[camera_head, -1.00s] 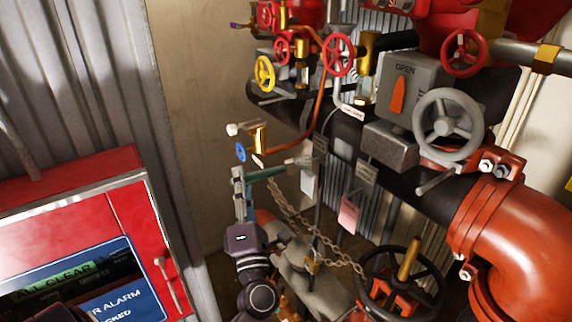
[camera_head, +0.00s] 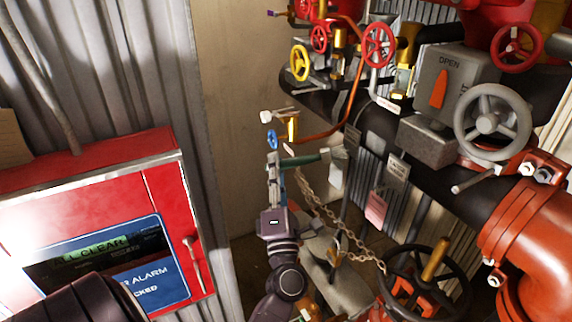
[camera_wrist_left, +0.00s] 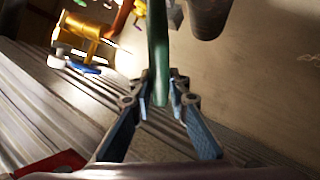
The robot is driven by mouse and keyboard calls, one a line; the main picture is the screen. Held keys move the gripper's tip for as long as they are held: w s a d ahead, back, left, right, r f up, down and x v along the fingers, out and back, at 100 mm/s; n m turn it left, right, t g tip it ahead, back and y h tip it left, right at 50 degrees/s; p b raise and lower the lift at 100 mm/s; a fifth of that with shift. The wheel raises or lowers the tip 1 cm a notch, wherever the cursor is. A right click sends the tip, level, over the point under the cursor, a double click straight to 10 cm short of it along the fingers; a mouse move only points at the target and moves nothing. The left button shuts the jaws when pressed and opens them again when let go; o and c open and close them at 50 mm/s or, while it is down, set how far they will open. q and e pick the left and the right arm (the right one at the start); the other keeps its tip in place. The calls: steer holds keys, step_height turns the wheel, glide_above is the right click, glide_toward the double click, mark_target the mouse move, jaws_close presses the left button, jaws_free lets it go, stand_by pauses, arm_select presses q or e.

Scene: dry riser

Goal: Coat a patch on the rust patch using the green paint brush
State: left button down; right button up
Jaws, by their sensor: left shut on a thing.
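The green paint brush (camera_head: 300,161) is held roughly level in my left gripper (camera_head: 275,172), with its handle between the fingers. Its far end points right, toward the black pipe and the hanging tags; I cannot tell whether it touches anything. In the left wrist view the green handle (camera_wrist_left: 157,50) runs up from between the blue-grey fingers of my left gripper (camera_wrist_left: 160,97). The brush's bristles are outside that view. I cannot make out a distinct rust patch in these frames. My right gripper is not in view.
A black pipe (camera_head: 352,118) with a grey valve box (camera_head: 440,90) runs behind the brush. A small brass valve (camera_head: 292,128) with a blue handwheel (camera_head: 272,139) sits just above my gripper. A chain (camera_head: 325,215) hangs below. A red alarm panel (camera_head: 170,205) stands at left.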

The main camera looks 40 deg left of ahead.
mark_target(305, 158)
arm_select(q)
steer(key=shift+w+d+b, duration=0.2)
steer(key=shift+w+d, duration=0.2)
steer(key=shift+w, duration=0.55)
steer(key=shift+w+d+b, duration=0.15)
steer(key=shift+w+d, duration=0.25)
steer(key=shift+w, duration=0.6)
steer(key=shift+w+d+b, duration=0.2)
steer(key=shift+w+d, duration=0.2)
steer(key=shift+w, duration=0.55)
steer(key=shift+w+d, duration=0.3)
steer(key=shift+w, duration=0.4)
steer(key=shift+s+d+r+b, duration=0.1)
steer(key=shift+s+d+b, duration=0.1)
steer(key=shift+d+b, duration=0.25)
steer(key=shift+w+a, duration=0.25)
steer(key=shift+a, duration=0.2)
